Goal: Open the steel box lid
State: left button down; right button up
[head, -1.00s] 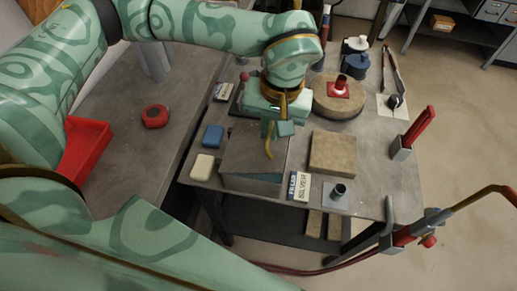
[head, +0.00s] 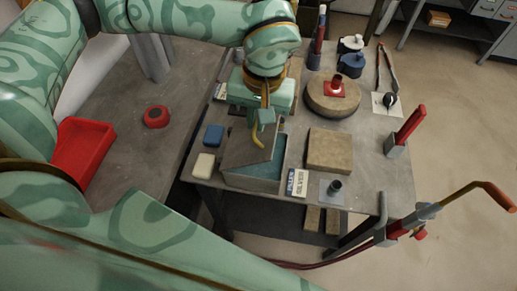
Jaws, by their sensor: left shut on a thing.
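The steel box (head: 250,182) stands at the near left of the steel table. Its grey lid (head: 240,152) is tilted up, partly open, and a teal interior shows beneath its near and right edges. My left gripper (head: 258,141), with yellow fingers, reaches down from behind and is shut on the lid at its upper part. The exact contact is too small to make out. My right gripper is not in view.
A blue block (head: 213,135) and a cream block (head: 203,166) lie left of the box. Right of it are a label card (head: 298,183), a tan slab (head: 330,150) and a dark cylinder on a plate (head: 334,187). A torch (head: 425,212) is at the right edge.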

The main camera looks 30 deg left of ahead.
pick_arm(q)
jog(key=shift+s+a+r+p, duration=0.3)
jog(key=shift+a+r+p, duration=0.3)
jog(key=shift+a, duration=0.25)
jog(key=shift+s+a, duration=0.1)
jog(key=shift+a, duration=0.15)
